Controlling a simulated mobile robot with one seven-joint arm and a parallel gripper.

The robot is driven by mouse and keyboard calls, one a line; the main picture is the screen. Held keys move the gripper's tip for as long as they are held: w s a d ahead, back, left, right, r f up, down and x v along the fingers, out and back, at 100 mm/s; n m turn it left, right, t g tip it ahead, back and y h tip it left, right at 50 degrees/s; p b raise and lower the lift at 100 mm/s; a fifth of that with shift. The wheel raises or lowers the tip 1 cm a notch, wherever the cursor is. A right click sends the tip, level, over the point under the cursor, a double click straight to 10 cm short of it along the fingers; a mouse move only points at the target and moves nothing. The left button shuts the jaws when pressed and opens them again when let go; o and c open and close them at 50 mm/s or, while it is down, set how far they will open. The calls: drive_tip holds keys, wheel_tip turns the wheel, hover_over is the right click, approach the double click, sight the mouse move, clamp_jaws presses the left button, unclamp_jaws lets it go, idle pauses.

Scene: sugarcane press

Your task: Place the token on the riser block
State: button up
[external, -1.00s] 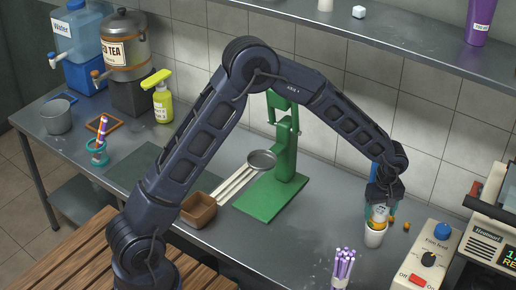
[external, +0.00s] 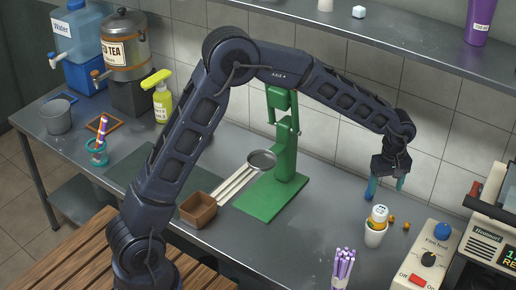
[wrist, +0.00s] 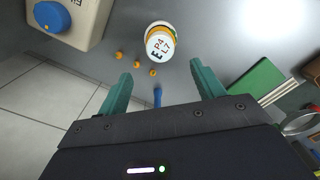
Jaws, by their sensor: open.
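A small round piece with a white top and a yellow-orange side (external: 379,214) sits upright on the mouth of a white cup (external: 375,236); it may be the token. In the wrist view its white top (wrist: 160,44) carries letters and numbers. I cannot surely pick out a riser block; the white cup is the only thing under the piece. My gripper (external: 386,188) is above and behind the piece, apart from it. Its two teal fingers are spread and empty, as the wrist view (wrist: 158,75) also shows.
Small orange bits (external: 406,226) lie beside the cup. A control box (external: 427,258) with a blue knob stands to the right. Purple-white sticks (external: 343,266) stand in front. A green press (external: 285,165) and a brown bowl (external: 198,210) are to the left.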

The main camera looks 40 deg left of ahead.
drive_tip(key=s+a+r+m+t, duration=0.1)
drive_tip(key=s+a+r, duration=0.2)
drive_tip(key=a+r, duration=0.45)
drive_tip(key=s+a+r+m, duration=0.2)
drive_tip(key=s+a+r, duration=0.15)
drive_tip(key=a, duration=0.65)
drive_tip(key=s+a+r+m+t, duration=0.1)
drive_tip(key=s+a+r, duration=0.2)
drive_tip(key=a+r, duration=0.4)
drive_tip(key=s+a+f+m+t, duration=0.1)
drive_tip(key=s+a+m, duration=0.4)
drive_tip(key=s+a, duration=1.5)
drive_tip(key=s+t, duration=0.1)
drive_tip(key=s, duration=0.2)
drive_tip(key=shift+s+f+t, duration=0.15)
drive_tip(key=shift+s+t, duration=0.15)
